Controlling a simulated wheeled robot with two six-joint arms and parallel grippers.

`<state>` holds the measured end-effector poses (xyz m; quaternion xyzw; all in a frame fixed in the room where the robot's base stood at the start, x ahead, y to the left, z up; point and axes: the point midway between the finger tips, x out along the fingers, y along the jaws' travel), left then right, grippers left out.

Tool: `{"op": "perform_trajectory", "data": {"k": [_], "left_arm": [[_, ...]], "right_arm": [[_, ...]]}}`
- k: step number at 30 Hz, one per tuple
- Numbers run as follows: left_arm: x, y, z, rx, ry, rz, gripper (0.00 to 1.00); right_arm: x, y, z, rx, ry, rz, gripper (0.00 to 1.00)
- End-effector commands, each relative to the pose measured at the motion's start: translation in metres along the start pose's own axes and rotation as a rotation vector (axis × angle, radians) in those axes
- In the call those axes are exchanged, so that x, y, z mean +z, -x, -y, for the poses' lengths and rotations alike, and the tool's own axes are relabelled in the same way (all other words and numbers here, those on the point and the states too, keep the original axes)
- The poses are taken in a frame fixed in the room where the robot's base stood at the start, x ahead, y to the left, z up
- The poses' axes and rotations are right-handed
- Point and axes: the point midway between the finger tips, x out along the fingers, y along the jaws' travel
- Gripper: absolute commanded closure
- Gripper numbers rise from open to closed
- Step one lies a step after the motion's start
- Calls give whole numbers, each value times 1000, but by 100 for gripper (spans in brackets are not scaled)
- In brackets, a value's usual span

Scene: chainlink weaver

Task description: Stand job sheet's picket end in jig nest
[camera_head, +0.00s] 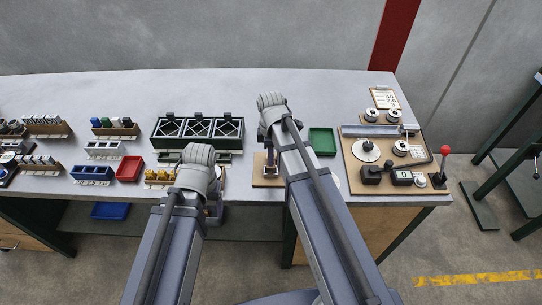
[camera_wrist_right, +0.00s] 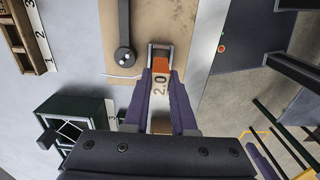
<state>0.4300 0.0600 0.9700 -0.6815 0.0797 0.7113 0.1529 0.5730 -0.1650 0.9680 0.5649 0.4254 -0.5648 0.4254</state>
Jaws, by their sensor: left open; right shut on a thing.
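My right gripper (camera_head: 270,160) is low over the tan jig board (camera_head: 259,181). In the right wrist view its fingers (camera_wrist_right: 161,74) are shut on a picket end (camera_wrist_right: 160,88), a pale piece marked 2.0 with an orange tip. The tip is at a grey U-shaped bracket on the board, apparently the jig nest (camera_wrist_right: 151,47); I cannot tell whether it is seated. A dark lever (camera_wrist_right: 123,25) lies beside it. My left gripper (camera_head: 214,207) is open at the bench's front edge, partly hidden by its arm. The job sheet (camera_head: 385,98) stands at back right, its print too small to read.
A green tray (camera_head: 322,141) is just right of the jig. A board with dials and a red-knobbed lever (camera_head: 445,151) fills the bench's right end. A dark three-bay rack (camera_head: 197,141), a red tray (camera_head: 129,168) and several small-part holders stand left.

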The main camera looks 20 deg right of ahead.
Motion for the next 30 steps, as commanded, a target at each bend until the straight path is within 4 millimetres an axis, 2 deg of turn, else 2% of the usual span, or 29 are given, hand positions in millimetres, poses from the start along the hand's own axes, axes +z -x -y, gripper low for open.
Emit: {"op": "perform_trajectory", "data": {"k": [1,10,23,24,30], "left_arm": [[-1,-10,-1,0,0,0,28],[-2,-36,-4,0,0,0,28],[-2,-41,-4,0,0,0,28],[-2,-41,-4,0,0,0,28],[-2,-41,-4,0,0,0,28]], "right_arm": [[0,-10,0,0,0,0,100],[0,-36,0,1,0,-1,100],[0,-41,0,0,0,0,100],[0,-41,0,0,0,0,74],[0,-41,0,0,0,0,51]]}}
